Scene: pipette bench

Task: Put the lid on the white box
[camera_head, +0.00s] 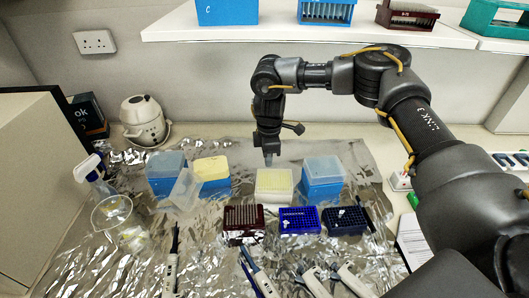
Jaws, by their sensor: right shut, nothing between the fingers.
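The white box (273,196) stands on the foil in the middle of the bench, its pale yellowish gridded top uncovered. A clear lid-like piece (186,190) stands tilted on the foil to its left, beside a blue box (164,184); I cannot tell for sure that it is this box's lid. My right gripper (268,160) points down just above the back of the white box, shut and empty. I cannot tell whether its tips touch the box. My left gripper is not in view.
A yellow-topped box (211,167) stands behind the clear piece, and a blue box with a clear cover (322,170) stands right of the white box. Dark red (243,219), blue (299,220) and navy (345,220) racks are in front. Several pipettes (258,275) lie nearer. A beaker (112,211) is at left.

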